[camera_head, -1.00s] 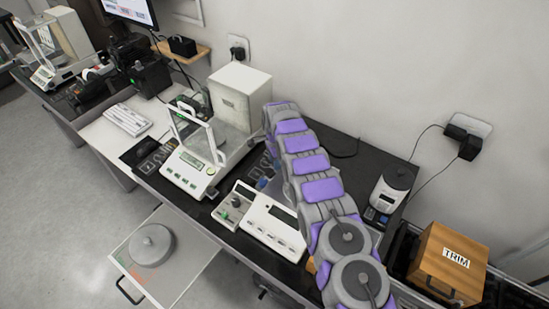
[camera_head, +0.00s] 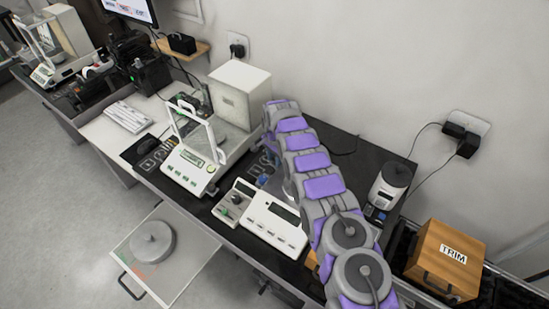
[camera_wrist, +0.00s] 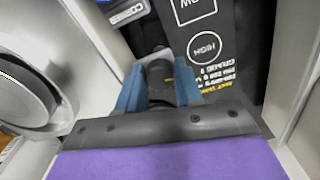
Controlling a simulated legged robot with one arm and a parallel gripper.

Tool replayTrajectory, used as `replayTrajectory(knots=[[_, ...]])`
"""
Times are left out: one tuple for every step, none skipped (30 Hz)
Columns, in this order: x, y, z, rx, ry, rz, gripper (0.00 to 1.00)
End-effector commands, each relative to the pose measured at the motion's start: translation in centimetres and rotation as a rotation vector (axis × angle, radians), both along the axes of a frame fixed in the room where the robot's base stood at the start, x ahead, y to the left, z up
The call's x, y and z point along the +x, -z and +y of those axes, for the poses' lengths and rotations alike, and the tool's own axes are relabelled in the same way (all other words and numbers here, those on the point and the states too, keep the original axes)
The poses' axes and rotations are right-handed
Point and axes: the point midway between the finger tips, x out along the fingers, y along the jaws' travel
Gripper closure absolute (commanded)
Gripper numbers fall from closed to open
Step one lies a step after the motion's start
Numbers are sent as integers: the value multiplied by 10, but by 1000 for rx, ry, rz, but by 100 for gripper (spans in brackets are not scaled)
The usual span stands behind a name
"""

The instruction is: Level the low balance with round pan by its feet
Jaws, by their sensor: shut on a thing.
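The low white balance (camera_head: 275,222) stands on the dark bench in the head view, its keypad front visible. My arm hides its rear part and probably its pan. In the wrist view a round grey metal disc (camera_wrist: 22,98) shows at the left edge, probably the round pan. My gripper (camera_wrist: 160,90) has blue fingertips closed on a dark round knob (camera_wrist: 160,72), which looks like a levelling foot. Most of the knob is hidden between the fingers. A dark card (camera_wrist: 208,45) with the words LOW and HIGH lies just beyond and to the right. I cannot make out a bubble level.
A glass-shielded balance (camera_head: 190,165) stands left of the low balance. A small white device (camera_head: 391,182) and a wooden TRIM box (camera_head: 445,262) are at the right. A pale pull-out shelf (camera_head: 185,270) bearing a round weight (camera_head: 152,242) juts out at the front left.

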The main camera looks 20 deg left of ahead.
Motion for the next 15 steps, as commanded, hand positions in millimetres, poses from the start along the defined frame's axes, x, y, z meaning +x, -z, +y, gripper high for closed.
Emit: replayTrajectory(knots=[[4, -4, 0, 4, 2, -14, 95], [5, -4, 0, 4, 3, -14, 95], [4, -4, 0, 4, 3, -14, 95], [5, -4, 0, 4, 3, -14, 95], [5, -4, 0, 4, 3, -14, 95], [5, -4, 0, 4, 3, -14, 62], [4, -4, 0, 4, 3, -14, 59], [4, -4, 0, 4, 3, -13, 56], [3, -3, 0, 4, 3, -11, 52], [3, -3, 0, 3, 3, -11, 50], [2, -3, 0, 2, 3, -10, 47], [2, -3, 0, 2, 3, -8, 43], [1, -3, 0, 2, 3, -7, 40], [1, -3, -1, 1, 3, -6, 39], [0, -2, -1, 1, 3, -5, 39]])
